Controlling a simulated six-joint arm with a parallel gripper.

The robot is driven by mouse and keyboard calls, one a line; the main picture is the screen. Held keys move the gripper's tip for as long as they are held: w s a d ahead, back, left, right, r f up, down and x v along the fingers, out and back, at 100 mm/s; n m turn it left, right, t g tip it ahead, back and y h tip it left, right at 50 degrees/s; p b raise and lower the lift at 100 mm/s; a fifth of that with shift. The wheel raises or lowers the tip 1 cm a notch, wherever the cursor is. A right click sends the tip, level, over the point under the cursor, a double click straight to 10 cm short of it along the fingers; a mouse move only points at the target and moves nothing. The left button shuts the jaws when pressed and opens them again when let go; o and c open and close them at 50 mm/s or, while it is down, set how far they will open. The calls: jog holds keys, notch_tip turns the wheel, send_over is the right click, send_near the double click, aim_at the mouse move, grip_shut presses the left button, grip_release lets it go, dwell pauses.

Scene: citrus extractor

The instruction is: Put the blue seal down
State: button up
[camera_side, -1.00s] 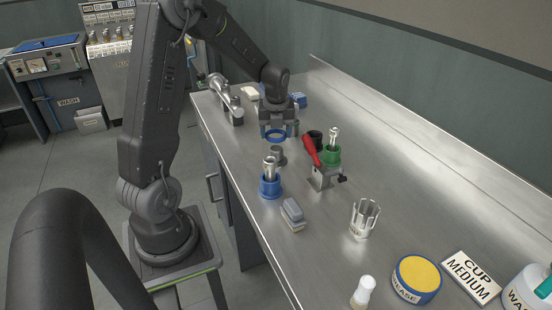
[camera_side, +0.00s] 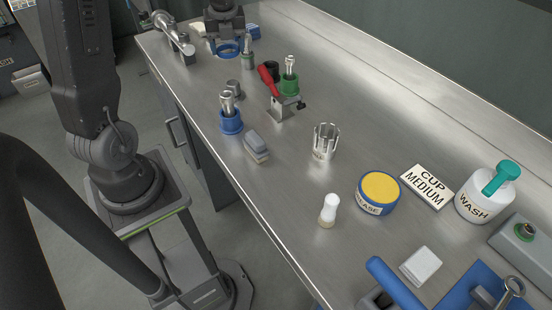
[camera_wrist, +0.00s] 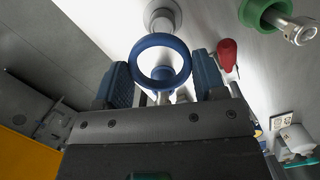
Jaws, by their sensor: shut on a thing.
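The blue seal, a ring (camera_side: 229,55), is at the far end of the steel bench in the side view. My gripper (camera_side: 227,40) is shut on it, pointing down. In the wrist view the seal (camera_wrist: 160,39) sits flat between the two blue fingers of my gripper (camera_wrist: 163,75), its hole open to the camera. In the side view the seal looks low over the bench. I cannot tell whether it touches the surface.
A grey metal upright (camera_side: 247,56) stands just right of the seal. Nearer are a short grey cylinder (camera_side: 233,88), a blue holder (camera_side: 231,122) and a red-handled clamp (camera_side: 268,77) beside a green ring (camera_side: 289,85).

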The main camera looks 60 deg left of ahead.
jog(key=s+d+r+m, duration=0.1)
jog(key=d+m, duration=0.2)
jog(key=d, duration=0.5)
jog(key=s+d+r+m, duration=0.2)
jog(key=d+m, duration=0.1)
jog(key=d, duration=0.6)
jog(key=s+d+f+m, duration=0.1)
jog(key=d+f, duration=0.1)
jog(key=s+d+f+m, duration=0.1)
jog(key=d, duration=0.1)
jog(key=s+d+f+m+h, duration=0.1)
jog(key=s+d+f, duration=0.1)
jog(key=shift+d+f+t, duration=0.3)
jog(key=shift+d, duration=0.1)
jog(key=shift+d+f, duration=0.15)
jog(key=shift+f, duration=0.15)
send_over(287, 185)
jog(key=f, duration=0.6)
jog(key=shift+s+f, duration=0.25)
jog(key=shift+f, duration=0.15)
jog(key=shift+d+f, duration=0.1)
jog(key=shift+f, duration=1.95)
jog(key=shift+f, duration=0.1)
